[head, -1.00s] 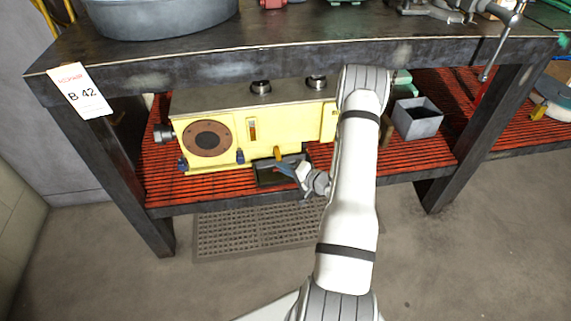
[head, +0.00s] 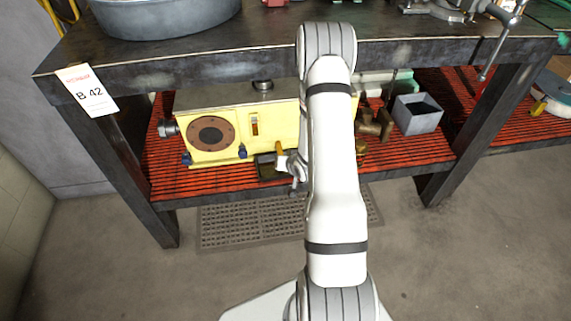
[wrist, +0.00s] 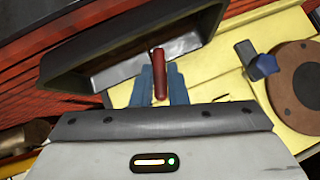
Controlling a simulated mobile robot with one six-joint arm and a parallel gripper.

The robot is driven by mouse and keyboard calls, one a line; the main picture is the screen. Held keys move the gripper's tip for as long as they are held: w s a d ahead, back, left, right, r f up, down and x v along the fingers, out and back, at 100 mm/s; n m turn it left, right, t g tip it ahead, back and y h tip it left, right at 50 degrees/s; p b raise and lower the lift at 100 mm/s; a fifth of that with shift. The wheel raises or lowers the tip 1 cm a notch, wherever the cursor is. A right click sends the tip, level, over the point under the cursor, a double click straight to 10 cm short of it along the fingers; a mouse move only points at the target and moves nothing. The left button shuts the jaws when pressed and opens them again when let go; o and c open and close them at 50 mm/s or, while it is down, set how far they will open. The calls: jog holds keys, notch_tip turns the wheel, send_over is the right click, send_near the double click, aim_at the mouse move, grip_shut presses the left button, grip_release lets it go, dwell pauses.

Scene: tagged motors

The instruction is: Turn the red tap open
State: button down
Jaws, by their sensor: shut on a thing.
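The red tap's lever (wrist: 160,75) stands between my two blue fingers in the wrist view, and my gripper (wrist: 160,80) is shut on it. The tap's body is mostly hidden by the fingers and a dark tray. In the head view my gripper (head: 285,164) is at the front of a yellow machine (head: 225,120) on the lower shelf, beside an orange-yellow handle (head: 278,148). The red lever cannot be made out there, and my arm covers the machine's right part.
A dark tray (wrist: 90,60) lies close beyond the fingers. A blue tap (wrist: 262,65) and a brown round flange (wrist: 295,85) are to the right. The bench top (head: 210,60) overhangs the shelf. A grey open box (head: 418,116) stands at the shelf's right.

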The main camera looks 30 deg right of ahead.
jog(key=shift+a+f+n+g+h+b, duration=0.1)
jog(key=shift+n+g+h+b, duration=0.2)
jog(key=shift+h+b, duration=0.4)
jog(key=shift+a+f+n+g+h+b, duration=0.1)
jog(key=shift+n+h+b, duration=0.3)
jog(key=shift+h+b, duration=0.3)
jog(key=shift+r, duration=0.15)
jog(key=c, duration=1.7)
grip_release()
jog(key=shift+s+r, duration=0.25)
jog(key=shift+r, duration=0.15)
jog(key=p+v, duration=0.2)
jog(key=v, duration=0.4)
jog(key=shift+s+a+r, duration=0.2)
jog(key=shift+s+r, duration=0.05)
jog(key=shift+s, duration=0.05)
